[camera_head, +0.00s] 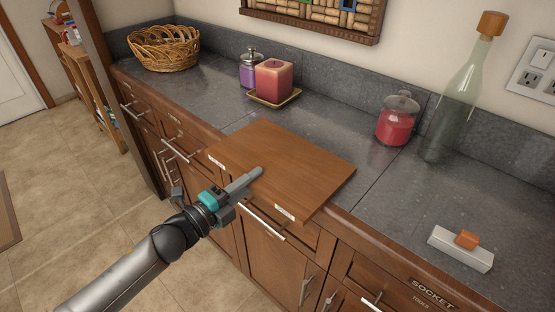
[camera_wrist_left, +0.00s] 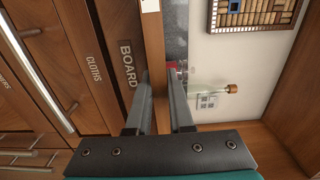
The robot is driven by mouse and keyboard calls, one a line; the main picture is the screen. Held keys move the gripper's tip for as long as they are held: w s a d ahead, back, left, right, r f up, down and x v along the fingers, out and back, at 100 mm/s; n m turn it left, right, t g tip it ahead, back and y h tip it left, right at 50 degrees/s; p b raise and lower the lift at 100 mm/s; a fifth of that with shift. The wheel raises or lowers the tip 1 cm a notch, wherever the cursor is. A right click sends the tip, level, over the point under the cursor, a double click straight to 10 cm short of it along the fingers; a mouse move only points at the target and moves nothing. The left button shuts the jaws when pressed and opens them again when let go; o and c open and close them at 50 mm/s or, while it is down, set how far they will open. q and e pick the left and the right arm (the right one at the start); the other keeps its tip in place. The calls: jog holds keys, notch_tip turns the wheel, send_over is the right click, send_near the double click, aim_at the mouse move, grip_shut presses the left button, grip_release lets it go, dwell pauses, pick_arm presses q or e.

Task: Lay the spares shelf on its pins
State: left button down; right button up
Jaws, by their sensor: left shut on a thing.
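The spares shelf, a flat brown wooden board (camera_head: 290,163) with small white labels on its front edge, is at the front of the grey counter in the head view and juts out past the counter edge. I cannot tell whether it rests on the counter or is just above it. My left gripper (camera_head: 250,178) is shut on its front edge, one finger over the top face. In the left wrist view the board (camera_wrist_left: 153,40) shows edge-on between the fingers (camera_wrist_left: 162,105). No pins can be made out. My right gripper is not in view.
Behind the board stand a pink candle (camera_head: 273,80) on a tray and a purple jar (camera_head: 250,70). A red jar (camera_head: 397,120), a tall glass bottle (camera_head: 462,95) and a white block (camera_head: 460,250) are to the right. A wicker basket (camera_head: 163,48) is far left.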

pick_arm(q)
jog(key=shift+r, duration=0.1)
jog(key=shift+r+p, duration=1.3)
jog(key=p+v, duration=0.1)
jog(key=v, duration=1.1)
dwell(0.6)
